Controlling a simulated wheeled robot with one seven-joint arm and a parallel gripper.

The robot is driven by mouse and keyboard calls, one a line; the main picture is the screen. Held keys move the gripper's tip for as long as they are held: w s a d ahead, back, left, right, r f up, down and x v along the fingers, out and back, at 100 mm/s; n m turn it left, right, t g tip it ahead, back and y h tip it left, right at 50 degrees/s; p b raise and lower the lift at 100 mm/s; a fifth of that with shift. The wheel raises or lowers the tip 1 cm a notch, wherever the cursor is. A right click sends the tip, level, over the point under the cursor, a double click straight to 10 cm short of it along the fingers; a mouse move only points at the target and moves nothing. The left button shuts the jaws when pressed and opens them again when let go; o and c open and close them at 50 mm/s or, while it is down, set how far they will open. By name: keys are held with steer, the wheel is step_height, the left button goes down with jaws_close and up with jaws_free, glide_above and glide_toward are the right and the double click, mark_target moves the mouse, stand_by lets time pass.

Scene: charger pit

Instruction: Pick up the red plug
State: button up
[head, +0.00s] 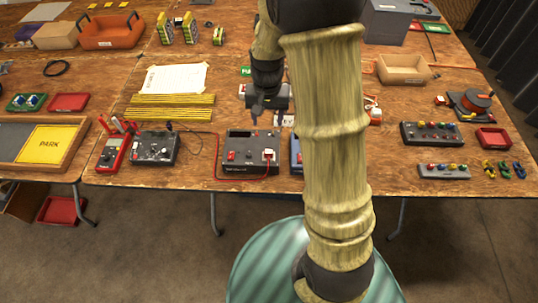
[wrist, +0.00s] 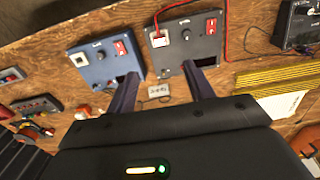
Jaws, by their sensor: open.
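A red cable (head: 217,160) runs along the table front to the dark panel box (head: 249,150). It ends at a small red and white piece (head: 268,155) on the box's right side, which looks like the red plug seated there. My gripper (head: 268,106) is open and empty, above the table behind the dark box. In the wrist view its fingers (wrist: 160,70) point towards the boxes.
A blue box (wrist: 108,61) stands beside the dark box, mostly hidden by my arm in the head view. An orange-red and white item (head: 374,113) lies to the right. A black device (head: 154,148) and yellow strips (head: 170,107) are to the left.

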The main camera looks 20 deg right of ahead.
steer(key=p, duration=0.1)
glide_above(268, 151)
steer(key=f, duration=1.2)
steer(key=shift+s+a+f, duration=0.1)
steer(key=shift+s, duration=0.25)
steer(key=shift+a+f, duration=0.1)
steer(key=shift+f+p, duration=0.2)
steer(key=shift+p, duration=0.15)
steer(key=shift+w+d+f+p, duration=0.1)
steer(key=shift+f+p, duration=0.1)
steer(key=shift+f, duration=0.55)
steer(key=shift+w+d+f+p, duration=0.1)
steer(key=shift+w+f+p, duration=0.05)
steer(key=shift+f, duration=0.65)
steer(key=shift+w+d+f+p, duration=0.1)
steer(key=shift+f+p, duration=0.1)
steer(key=shift+f, duration=0.55)
steer(key=shift+c, duration=0.4)
steer(key=c, duration=1)
